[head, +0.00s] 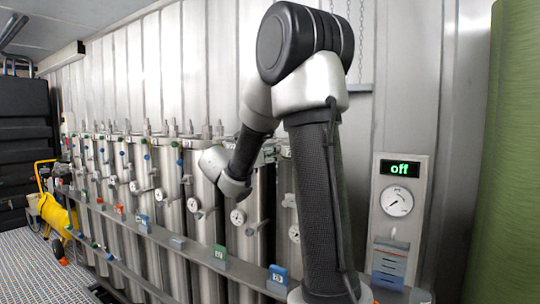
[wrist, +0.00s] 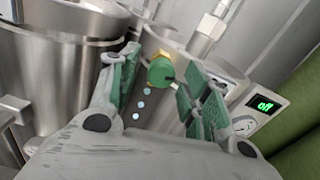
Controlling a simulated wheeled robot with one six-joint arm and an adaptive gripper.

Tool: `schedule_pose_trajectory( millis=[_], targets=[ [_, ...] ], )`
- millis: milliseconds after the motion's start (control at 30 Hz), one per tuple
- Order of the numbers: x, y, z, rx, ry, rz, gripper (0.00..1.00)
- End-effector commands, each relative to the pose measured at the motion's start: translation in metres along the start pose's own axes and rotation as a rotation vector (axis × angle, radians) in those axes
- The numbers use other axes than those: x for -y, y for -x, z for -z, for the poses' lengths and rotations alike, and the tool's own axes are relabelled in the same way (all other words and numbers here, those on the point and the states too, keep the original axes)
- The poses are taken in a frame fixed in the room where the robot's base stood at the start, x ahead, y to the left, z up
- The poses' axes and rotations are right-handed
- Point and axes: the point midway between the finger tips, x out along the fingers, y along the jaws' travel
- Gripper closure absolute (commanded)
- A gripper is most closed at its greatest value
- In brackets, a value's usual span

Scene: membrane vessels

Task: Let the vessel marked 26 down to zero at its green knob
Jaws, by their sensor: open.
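My gripper (wrist: 164,74) is open in the wrist view, with green pads on its two fingers. A green knob (wrist: 160,70) on a brass fitting shows between the fingers. A small gap shows on the left of the knob; on the right I cannot tell whether a pad touches it. The knob is on a steel vessel near the right end of the row. In the head view my arm hides much of that vessel and the gripper's end. The number 26 cannot be read on any plate.
A panel (head: 400,212) at right reads "off". A green wall or cylinder (head: 503,180) bounds the right. A yellow machine (head: 54,214) stands far left.

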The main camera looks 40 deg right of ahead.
Motion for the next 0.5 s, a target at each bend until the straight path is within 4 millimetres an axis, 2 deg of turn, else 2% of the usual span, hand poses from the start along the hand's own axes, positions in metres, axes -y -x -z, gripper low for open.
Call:
schedule_pose_trajectory(
  millis=[133,400,500],
  targets=[
    [0.0004,-0.0116,0.0002,-0.001,0.000,0.000,0.52],
    [0.0001,-0.0130,0.0001,-0.001,-0.001,-0.001,0.52],
    [0.0001,-0.0129,0.0001,-0.001,-0.001,-0.001,0.71]
  ],
)
